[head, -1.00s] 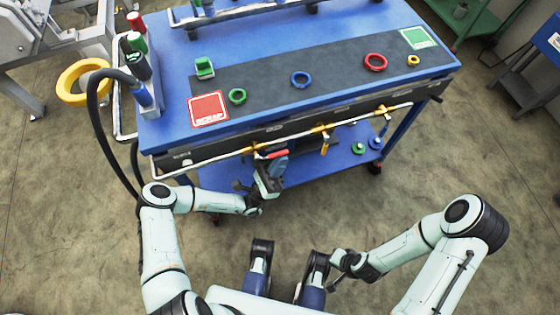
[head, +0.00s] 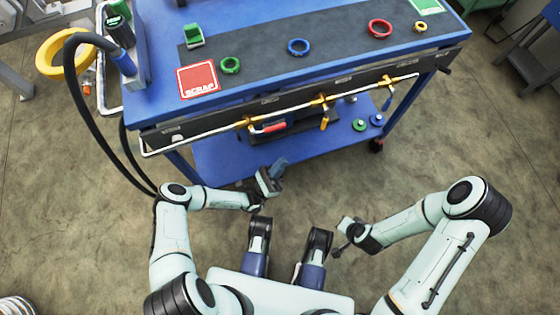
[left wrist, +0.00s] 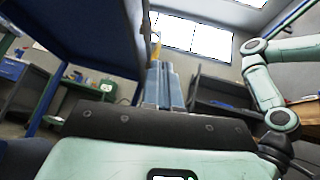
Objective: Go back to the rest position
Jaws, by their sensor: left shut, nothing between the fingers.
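My left gripper (head: 273,179) hangs in front of the blue cart (head: 160,113), in the floor gap before the lower shelf. It holds nothing and its fingers are shut. In the left wrist view its blue-grey fingers (left wrist: 165,86) point away, close together, beside the dark underside of the cart. My right gripper (head: 345,232) is at the end of the bent right arm, over the floor to the right of my base.
Rings, including a blue one (head: 298,47), lie on the dark mat. A black hose (head: 68,110) loops at the left. The floor (head: 480,135) right of the cart is clear.

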